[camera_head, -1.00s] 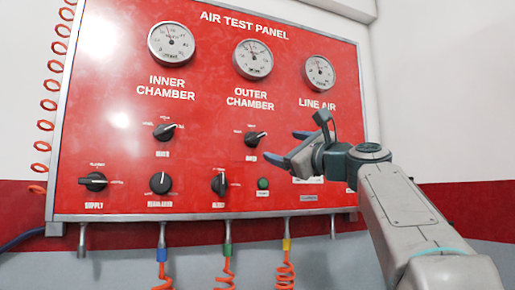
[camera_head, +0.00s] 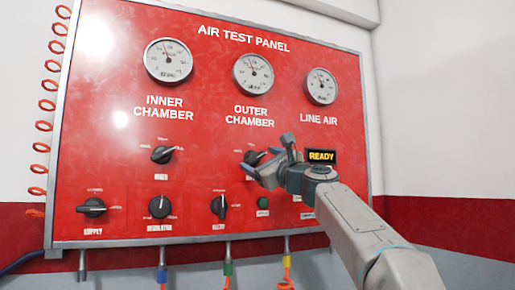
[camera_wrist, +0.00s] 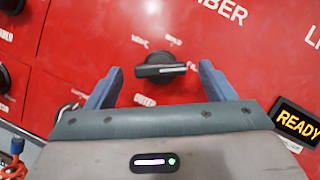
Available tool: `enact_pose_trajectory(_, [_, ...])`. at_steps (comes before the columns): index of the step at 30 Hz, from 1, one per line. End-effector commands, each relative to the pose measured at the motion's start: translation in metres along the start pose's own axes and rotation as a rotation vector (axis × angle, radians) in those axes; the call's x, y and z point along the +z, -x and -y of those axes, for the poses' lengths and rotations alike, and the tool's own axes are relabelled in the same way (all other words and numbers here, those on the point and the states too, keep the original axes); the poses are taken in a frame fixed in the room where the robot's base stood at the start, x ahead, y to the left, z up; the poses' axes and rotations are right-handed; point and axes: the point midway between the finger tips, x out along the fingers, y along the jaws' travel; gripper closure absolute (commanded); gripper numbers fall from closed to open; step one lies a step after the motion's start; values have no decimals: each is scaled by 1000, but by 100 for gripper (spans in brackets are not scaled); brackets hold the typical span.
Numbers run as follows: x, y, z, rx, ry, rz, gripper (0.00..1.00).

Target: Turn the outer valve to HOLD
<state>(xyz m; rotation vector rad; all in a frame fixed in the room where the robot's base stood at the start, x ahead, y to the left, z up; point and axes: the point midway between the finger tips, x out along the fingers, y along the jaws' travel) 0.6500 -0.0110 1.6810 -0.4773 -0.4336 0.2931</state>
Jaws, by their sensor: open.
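The outer valve is a black knob (camera_head: 254,157) on the red panel below the OUTER CHAMBER label. It also shows in the wrist view (camera_wrist: 161,70), with its bar lying nearly level and its pale mark at the right end. My gripper (camera_head: 250,165) is at the knob in the head view. In the wrist view my gripper (camera_wrist: 157,80) is open, one blue finger on each side of the knob, with gaps visible. The small labels around the knob are too blurred to read surely. The outer chamber gauge (camera_head: 253,74) is above it.
The inner valve knob (camera_head: 162,155) is to the left. Supply (camera_head: 91,208), regulator (camera_head: 160,207) and another knob (camera_head: 218,206) line the lower row, with a green button (camera_head: 263,203). A READY display (camera_head: 321,156) is right of my gripper. Hoses hang below the panel.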

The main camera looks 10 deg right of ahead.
Motion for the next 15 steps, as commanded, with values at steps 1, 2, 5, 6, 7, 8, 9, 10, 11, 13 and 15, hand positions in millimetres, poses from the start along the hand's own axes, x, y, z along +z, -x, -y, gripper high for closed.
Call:
enact_pose_trajectory(1, [2,-7,2,1,-2,0,24])
enact_pose_trajectory(2, [2,-10,1,1,-2,0,24])
enact_pose_trajectory(5, [2,-15,1,1,-1,1,24])
enact_pose_trajectory(6, [1,-17,1,0,0,1,24])
enact_pose_trajectory(7, [1,-18,1,0,0,0,24])
enact_pose_trajectory(8, [0,-18,0,0,1,0,24])
enact_pose_trajectory(9, [0,-19,0,-1,1,0,24])
enact_pose_trajectory(10, [0,-19,0,-1,1,0,24])
enact_pose_trajectory(11, [0,-20,0,-1,1,0,24])
enact_pose_trajectory(13, [-1,-19,0,-1,2,0,24])
enact_pose_trajectory(15, [-1,-19,0,-1,1,0,24])
